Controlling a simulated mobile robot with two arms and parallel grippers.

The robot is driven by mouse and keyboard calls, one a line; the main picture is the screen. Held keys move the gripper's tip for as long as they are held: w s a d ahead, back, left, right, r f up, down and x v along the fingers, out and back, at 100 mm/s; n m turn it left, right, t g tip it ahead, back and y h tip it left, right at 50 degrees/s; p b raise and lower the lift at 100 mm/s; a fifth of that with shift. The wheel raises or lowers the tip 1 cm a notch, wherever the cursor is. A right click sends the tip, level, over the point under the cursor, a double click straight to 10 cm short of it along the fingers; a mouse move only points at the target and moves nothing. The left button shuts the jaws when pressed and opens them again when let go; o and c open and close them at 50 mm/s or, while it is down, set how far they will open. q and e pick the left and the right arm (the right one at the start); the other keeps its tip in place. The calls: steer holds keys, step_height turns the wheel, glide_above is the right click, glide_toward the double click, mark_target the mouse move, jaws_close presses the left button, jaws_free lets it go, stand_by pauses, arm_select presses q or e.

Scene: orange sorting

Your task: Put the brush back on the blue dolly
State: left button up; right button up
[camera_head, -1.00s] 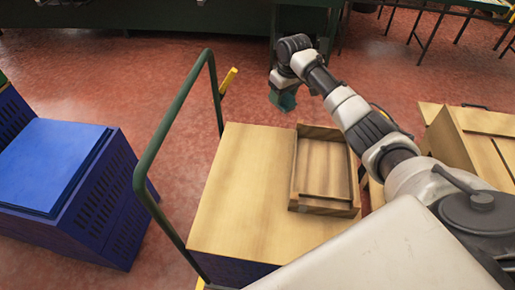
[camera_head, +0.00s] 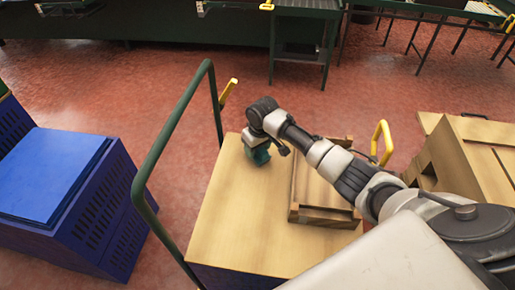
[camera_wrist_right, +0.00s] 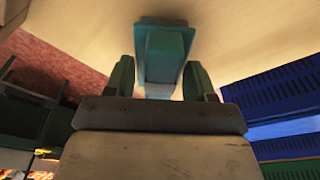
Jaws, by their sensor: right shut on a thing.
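My right gripper (camera_head: 257,155) is over the far part of the wooden top of the dolly (camera_head: 225,220), which has a dark blue side and a green push handle (camera_head: 150,160). In the right wrist view the gripper is shut on a teal block-like thing, seemingly the brush (camera_wrist_right: 166,48), with a finger on each side. The wooden top lies behind it in that view. I cannot tell whether the brush touches the top. The brush cannot be told apart from the gripper in the head view. My left gripper is not in view.
A shallow wooden tray (camera_head: 320,216) lies on the right part of the top, partly under my right arm. Blue crates (camera_head: 95,215) stand on the left. A wooden box (camera_head: 475,165) is on the right. The top's left part is clear.

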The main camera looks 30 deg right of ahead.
mark_target(261, 149)
steer(key=shift+f, duration=0.15)
steer(key=o, duration=0.8)
steer(key=shift+r, duration=0.35)
steer(key=r+p, duration=0.1)
steer(key=r, duration=0.2)
steer(key=shift+s, duration=0.2)
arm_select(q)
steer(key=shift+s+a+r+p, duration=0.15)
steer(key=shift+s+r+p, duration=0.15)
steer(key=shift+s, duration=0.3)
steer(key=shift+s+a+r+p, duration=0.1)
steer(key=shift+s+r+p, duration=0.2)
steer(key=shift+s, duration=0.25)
arm_select(e)
steer(key=r, duration=0.2)
steer(key=s+r, duration=0.1)
steer(key=r, duration=0.5)
steer(key=shift+s+d+r, duration=0.1)
steer(key=shift+s+r, duration=0.05)
steer(key=shift+r, duration=0.05)
